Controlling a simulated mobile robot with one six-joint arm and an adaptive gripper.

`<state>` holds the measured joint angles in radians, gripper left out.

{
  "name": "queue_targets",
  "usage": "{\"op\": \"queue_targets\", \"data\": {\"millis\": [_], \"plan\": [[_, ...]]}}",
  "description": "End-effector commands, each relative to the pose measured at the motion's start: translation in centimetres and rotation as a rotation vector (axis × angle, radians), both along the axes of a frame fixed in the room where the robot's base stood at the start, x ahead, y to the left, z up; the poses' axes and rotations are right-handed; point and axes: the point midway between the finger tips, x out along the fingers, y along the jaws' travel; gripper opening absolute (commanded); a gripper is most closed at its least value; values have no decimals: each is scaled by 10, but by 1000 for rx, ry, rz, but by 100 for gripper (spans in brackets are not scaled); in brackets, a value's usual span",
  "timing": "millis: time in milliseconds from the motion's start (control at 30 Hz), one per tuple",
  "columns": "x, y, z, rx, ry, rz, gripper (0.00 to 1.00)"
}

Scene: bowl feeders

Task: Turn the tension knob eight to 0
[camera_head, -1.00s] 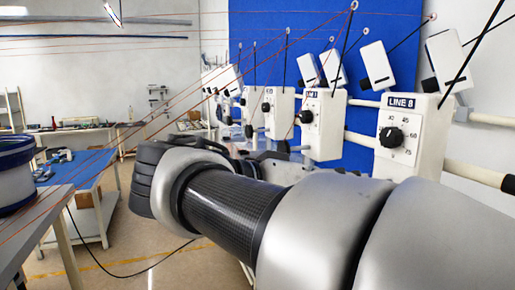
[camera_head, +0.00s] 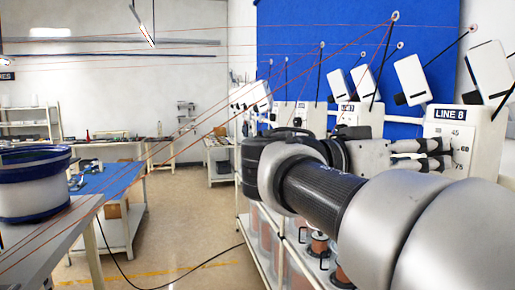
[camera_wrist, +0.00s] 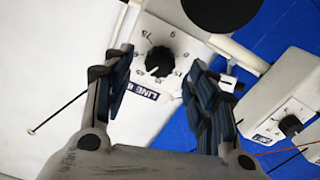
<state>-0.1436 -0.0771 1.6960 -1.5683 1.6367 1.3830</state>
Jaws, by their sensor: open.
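The LINE 8 box (camera_head: 472,130) stands at the right in the head view, with its label and part of its dial scale showing. My gripper (camera_head: 440,155) is in front of it and hides its knob there. In the wrist view the black tension knob eight (camera_wrist: 159,61) sits on the white panel (camera_wrist: 140,100), ringed by dial numbers. My gripper (camera_wrist: 158,82) is open, one finger on each side of the knob in the picture. I cannot tell whether the fingers touch the panel.
A neighbouring white box (camera_wrist: 275,115) with its own knob (camera_wrist: 290,126) is at the right of the wrist view. Thin red lines cross the head view. A blue and white bowl feeder (camera_head: 35,185) stands at the left.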

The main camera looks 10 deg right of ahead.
Motion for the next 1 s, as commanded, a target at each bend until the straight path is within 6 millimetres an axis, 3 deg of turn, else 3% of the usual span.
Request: {"op": "queue_targets", "data": {"millis": [100, 233, 633, 1000], "plan": [[0, -21, 0, 0, 0, -5, 52], [2, -35, 0, 0, 1, -2, 52], [3, -41, 0, 0, 1, 1, 52], [3, -41, 0, 0, 1, 1, 28]]}}
